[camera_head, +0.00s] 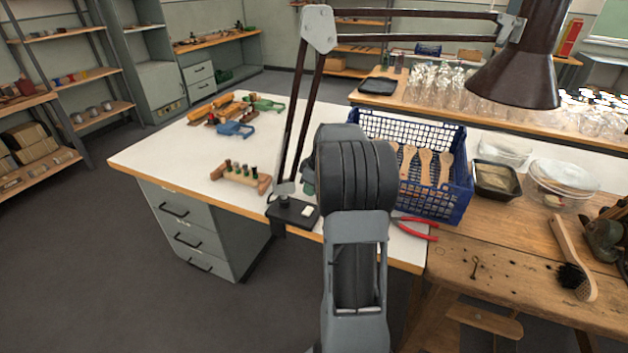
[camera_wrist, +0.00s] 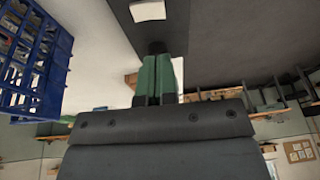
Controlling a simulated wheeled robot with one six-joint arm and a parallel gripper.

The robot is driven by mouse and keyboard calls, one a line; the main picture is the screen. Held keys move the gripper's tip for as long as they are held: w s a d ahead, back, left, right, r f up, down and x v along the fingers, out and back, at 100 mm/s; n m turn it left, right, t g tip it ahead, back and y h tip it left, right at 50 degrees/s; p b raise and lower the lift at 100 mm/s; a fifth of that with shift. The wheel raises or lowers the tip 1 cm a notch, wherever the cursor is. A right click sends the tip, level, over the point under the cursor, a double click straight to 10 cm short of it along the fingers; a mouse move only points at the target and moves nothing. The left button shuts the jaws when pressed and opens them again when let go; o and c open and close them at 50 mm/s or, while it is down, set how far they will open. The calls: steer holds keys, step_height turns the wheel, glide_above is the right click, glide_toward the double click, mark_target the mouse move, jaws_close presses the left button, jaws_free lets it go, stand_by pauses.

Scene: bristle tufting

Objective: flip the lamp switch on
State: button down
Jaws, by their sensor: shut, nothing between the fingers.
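The lamp has a dark brown shade (camera_head: 520,70) at the upper right, a jointed arm, and a dark base (camera_head: 284,213) at the front edge of the white table. A white rocker switch (camera_head: 308,211) sits on the base. In the head view my arm hides most of the gripper. I cannot tell which way the switch is tilted.
A blue crate (camera_head: 458,200) with wooden brush blanks stands right of my arm. Red-handled pliers (camera_head: 416,230) lie in front of it. A wooden block with pegs (camera_head: 240,178) and blue and green tools lie left of the lamp base. The table's left front is mostly clear.

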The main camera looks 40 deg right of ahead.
mark_target(304, 213)
steer(key=x, duration=0.5)
steer(key=shift+s+f, duration=0.3)
steer(key=shift+a+f, duration=0.1)
steer(key=shift+f, duration=0.85)
